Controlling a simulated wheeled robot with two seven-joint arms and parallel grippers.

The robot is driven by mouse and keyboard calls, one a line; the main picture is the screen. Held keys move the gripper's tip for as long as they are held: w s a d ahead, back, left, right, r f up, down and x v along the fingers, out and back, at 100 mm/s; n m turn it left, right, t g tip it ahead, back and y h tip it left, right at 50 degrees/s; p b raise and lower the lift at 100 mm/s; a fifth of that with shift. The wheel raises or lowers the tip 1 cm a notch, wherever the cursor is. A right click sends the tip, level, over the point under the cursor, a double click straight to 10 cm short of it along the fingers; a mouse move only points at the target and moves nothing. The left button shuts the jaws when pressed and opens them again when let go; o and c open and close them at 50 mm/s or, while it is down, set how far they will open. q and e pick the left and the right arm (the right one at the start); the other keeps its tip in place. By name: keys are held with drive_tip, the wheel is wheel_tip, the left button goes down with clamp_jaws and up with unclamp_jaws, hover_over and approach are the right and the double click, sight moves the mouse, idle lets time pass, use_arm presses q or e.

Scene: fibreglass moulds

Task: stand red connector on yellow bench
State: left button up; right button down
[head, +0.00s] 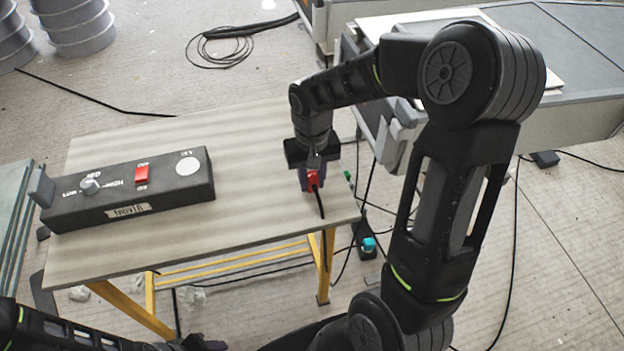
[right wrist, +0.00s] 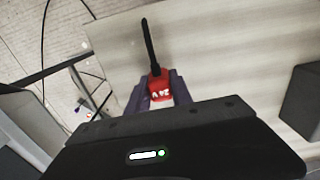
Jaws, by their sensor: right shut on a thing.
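The red connector (head: 313,181) with a black cable is between the fingers of my right gripper (head: 311,173), over the right end of the yellow bench (head: 240,150), which has a pale top and yellow legs. In the right wrist view the connector (right wrist: 159,87) shows a white "24 V" mark, and the purple fingers of my right gripper (right wrist: 157,97) close on both its sides. I cannot tell whether the connector touches the bench top. My left gripper (head: 207,345) is only partly in view at the bottom edge, apart from the bench; its jaws are unclear.
A black control box (head: 130,188) with a red switch, a knob and a white disc lies on the bench's left part. Bare bench top lies between it and my right gripper. Cables and a black block with a teal plug (head: 369,244) lie on the floor at right.

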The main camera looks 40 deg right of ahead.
sight(312, 175)
drive_tip(key=shift+f, duration=0.2)
drive_tip(key=shift+f, duration=0.15)
drive_tip(key=c, duration=1.1)
unclamp_jaws()
drive_tip(key=shift+c, duration=0.2)
drive_tip(key=shift+r, duration=0.45)
wheel_tip(312, 175, up, 12)
drive_tip(key=shift+f+p, duration=0.2)
drive_tip(key=shift+p, duration=0.4)
